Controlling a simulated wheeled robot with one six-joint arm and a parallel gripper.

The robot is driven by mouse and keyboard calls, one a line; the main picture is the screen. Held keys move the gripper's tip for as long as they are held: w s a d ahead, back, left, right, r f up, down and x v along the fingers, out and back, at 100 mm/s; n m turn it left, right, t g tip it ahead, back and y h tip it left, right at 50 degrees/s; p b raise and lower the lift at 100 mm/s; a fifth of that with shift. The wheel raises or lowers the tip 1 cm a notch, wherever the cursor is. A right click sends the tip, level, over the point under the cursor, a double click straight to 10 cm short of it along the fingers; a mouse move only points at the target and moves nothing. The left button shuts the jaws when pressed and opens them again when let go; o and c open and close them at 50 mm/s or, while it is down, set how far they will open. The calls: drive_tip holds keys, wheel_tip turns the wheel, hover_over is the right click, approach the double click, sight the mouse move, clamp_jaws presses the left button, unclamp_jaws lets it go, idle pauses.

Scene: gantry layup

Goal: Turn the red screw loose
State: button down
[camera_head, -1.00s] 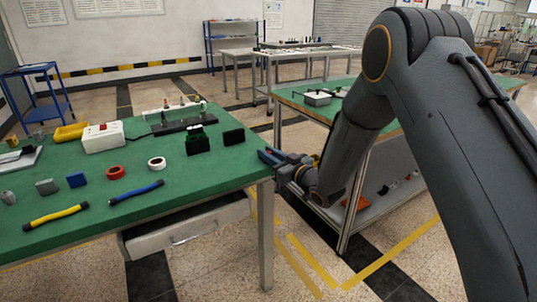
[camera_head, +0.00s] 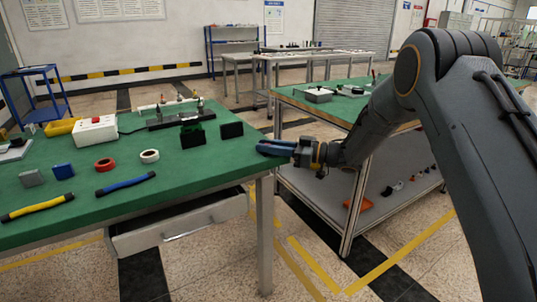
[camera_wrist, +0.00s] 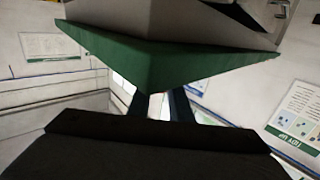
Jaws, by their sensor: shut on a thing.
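I cannot pick out the red screw in either view. My gripper (camera_head: 277,148), with blue fingers, is at the right corner of the near green table (camera_head: 205,172), level with its top. In the wrist view my dark fingers (camera_wrist: 160,106) point at the table's green corner (camera_wrist: 150,62), which hides their tips. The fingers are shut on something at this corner. I cannot make out what it is, or whether it is the table itself.
The near table bears a white box with a red button (camera_head: 95,130), a dark fixture (camera_head: 175,120), red tape (camera_head: 104,164), white tape (camera_head: 149,156) and blue (camera_head: 126,185) and yellow (camera_head: 37,207) tools. Its drawer (camera_head: 180,228) stands out. A second green table (camera_head: 340,105) stands at right.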

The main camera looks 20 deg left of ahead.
drive_tip(key=n+g+b, duration=0.1)
drive_tip(key=g, duration=0.1)
drive_tip(key=n+g+b, duration=0.1)
drive_tip(key=g+b, duration=0.1)
drive_tip(key=n+g+h+b, duration=0.1)
drive_tip(key=b, duration=0.1)
drive_tip(key=shift+w+f+n+g, duration=0.15)
drive_tip(key=shift+f+n+g, duration=0.1)
drive_tip(key=shift+n+g, duration=0.15)
drive_tip(key=n+g+h+b, duration=0.1)
drive_tip(key=g+b, duration=0.1)
drive_tip(key=shift+r+n+b, duration=0.1)
drive_tip(key=shift+n+b, duration=0.2)
drive_tip(key=shift+b, duration=0.05)
drive_tip(key=shift+r+g+h, duration=0.15)
drive_tip(key=shift+g+h, duration=0.15)
drive_tip(key=shift+g, duration=0.1)
drive_tip(key=c, duration=1.6)
unclamp_jaws()
drive_tip(key=v, duration=0.7)
drive_tip(key=shift+d, duration=0.4)
drive_tip(key=shift+w, duration=0.1)
